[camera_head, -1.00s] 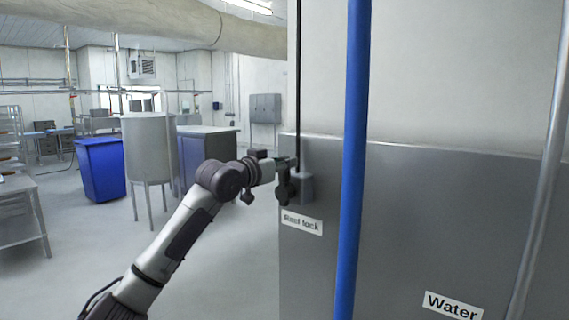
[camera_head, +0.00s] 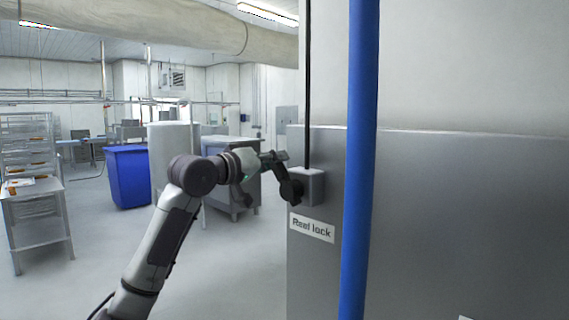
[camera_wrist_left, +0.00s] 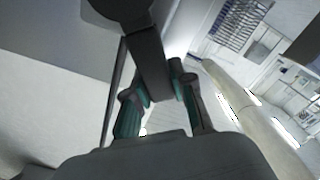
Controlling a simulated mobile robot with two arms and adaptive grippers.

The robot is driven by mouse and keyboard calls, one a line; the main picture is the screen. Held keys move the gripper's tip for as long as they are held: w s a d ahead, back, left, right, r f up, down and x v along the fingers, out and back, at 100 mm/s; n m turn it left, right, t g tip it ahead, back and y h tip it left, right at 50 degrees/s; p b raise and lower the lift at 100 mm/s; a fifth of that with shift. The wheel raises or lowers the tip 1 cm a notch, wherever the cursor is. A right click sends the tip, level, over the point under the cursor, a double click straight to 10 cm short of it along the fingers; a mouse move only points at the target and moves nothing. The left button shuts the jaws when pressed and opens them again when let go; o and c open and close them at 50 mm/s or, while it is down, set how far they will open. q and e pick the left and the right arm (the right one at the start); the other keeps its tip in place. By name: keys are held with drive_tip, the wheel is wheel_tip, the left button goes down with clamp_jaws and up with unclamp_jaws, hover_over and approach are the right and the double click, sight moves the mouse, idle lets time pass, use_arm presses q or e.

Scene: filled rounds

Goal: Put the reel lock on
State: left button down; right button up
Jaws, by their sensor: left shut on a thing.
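The reel lock is a grey box (camera_head: 312,186) on the side of the grey metal panel, with a dark rotary switch (camera_head: 291,191) on its left face. A white label reading "Reel lock" (camera_head: 312,228) is below it. My left gripper (camera_head: 276,159) is beside the switch, at its upper left. In the left wrist view my left gripper (camera_wrist_left: 160,92) is shut on the dark handle bar (camera_wrist_left: 149,62), one finger on each side. The bar runs up to the round dark hub (camera_wrist_left: 122,6). My right gripper is in neither view.
A blue vertical pipe (camera_head: 359,160) stands in front of the panel (camera_head: 450,220), right of the lock. A thin dark cable (camera_head: 307,70) hangs just above the box. A blue bin (camera_head: 128,178) and a metal rack (camera_head: 36,210) stand farther back. The floor between is clear.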

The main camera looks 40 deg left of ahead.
use_arm(q)
drive_tip(key=shift+a+f+n, duration=0.5)
drive_tip(key=shift+n, duration=0.5)
drive_tip(key=shift+w+a+f+n+b, duration=0.1)
drive_tip(key=shift+a+f+n+b, duration=0.25)
drive_tip(key=shift+f+n, duration=0.8)
drive_tip(key=shift+s+a+f+n+b, duration=0.1)
drive_tip(key=shift+a+f+n+b, duration=0.35)
drive_tip(key=shift+n, duration=1.2)
drive_tip(key=shift+w+a+f+n+b, duration=0.1)
drive_tip(key=shift+a+f+n+b, duration=0.1)
drive_tip(key=shift+f+n, duration=1)
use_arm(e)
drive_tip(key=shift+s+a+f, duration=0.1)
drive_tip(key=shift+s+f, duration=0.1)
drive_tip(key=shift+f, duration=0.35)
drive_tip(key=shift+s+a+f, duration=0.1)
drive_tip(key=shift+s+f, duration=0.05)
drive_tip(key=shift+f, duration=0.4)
use_arm(q)
drive_tip(key=shift+r+n, duration=0.15)
drive_tip(key=shift+n, duration=0.15)
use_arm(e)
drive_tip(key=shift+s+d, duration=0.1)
use_arm(q)
drive_tip(key=c, duration=1)
unclamp_jaws()
drive_tip(key=shift+o, duration=0.2)
